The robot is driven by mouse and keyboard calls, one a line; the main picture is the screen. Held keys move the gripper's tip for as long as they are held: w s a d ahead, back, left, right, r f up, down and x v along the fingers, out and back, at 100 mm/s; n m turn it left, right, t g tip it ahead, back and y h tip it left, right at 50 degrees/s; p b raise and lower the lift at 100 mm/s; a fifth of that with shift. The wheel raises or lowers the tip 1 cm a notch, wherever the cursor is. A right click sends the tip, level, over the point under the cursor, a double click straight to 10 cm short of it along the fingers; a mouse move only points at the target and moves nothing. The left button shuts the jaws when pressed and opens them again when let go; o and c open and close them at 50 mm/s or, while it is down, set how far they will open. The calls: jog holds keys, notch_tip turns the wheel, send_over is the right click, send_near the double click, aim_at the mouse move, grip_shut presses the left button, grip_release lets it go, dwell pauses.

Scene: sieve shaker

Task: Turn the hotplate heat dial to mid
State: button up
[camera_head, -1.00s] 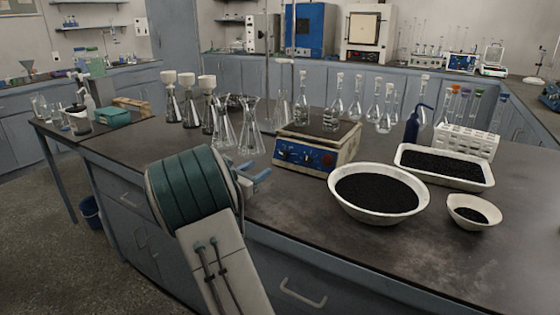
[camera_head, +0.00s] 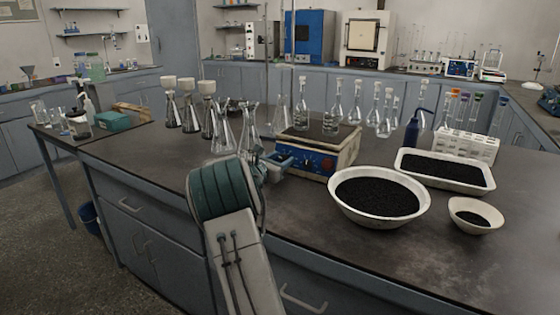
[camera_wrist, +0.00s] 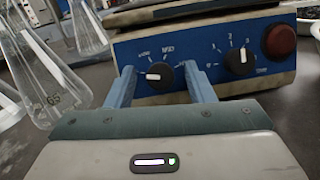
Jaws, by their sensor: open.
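The hotplate (camera_head: 345,150) stands on the bench with a blue front panel. In the wrist view its left dial (camera_wrist: 160,75) is a black knob with a white mark pointing left. A label that seems to read MID is above the knob; the other labels are hard to read. A second black dial (camera_wrist: 240,62) sits to its right. My gripper (camera_wrist: 160,78) is open, one finger on each side of the left dial, with gaps visible. I cannot tell whether the tips reach around the knob. In the head view my gripper (camera_head: 283,161) is at the panel's left end, hiding the left dial.
A red round button or lamp (camera_wrist: 279,41) is at the panel's right. Glass flasks (camera_head: 224,132) stand close left of the hotplate. A white bowl of black grains (camera_head: 423,205) is at its right. Flasks (camera_head: 331,118) stand on or behind the plate.

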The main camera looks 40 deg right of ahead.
jog(key=c, duration=1)
jog(key=shift+m, duration=0.5)
jog(key=m+g, duration=0.1)
jog(key=m, duration=0.1)
jog(key=m+g, duration=0.1)
jog(key=m, duration=0.2)
jog(key=shift+w+r+g, duration=0.1)
jog(key=shift+g, duration=0.2)
jog(key=m+g, duration=0.1)
jog(key=m, duration=0.2)
jog(key=m+g+y, duration=0.1)
jog(key=m, duration=0.2)
jog(key=shift+r, duration=0.1)
jog(key=m+y, duration=0.1)
jog(key=m, duration=0.2)
jog(key=m+g+y+p, duration=0.1)
jog(key=m, duration=0.2)
jog(key=shift+r+p, duration=0.1)
jog(key=shift+p, duration=0.2)
jog(key=m+y, duration=0.1)
jog(key=m, duration=0.2)
jog(key=shift+m+y, duration=0.3)
jog(key=shift+m, duration=0.1)
jog(key=shift+p, duration=0.3)
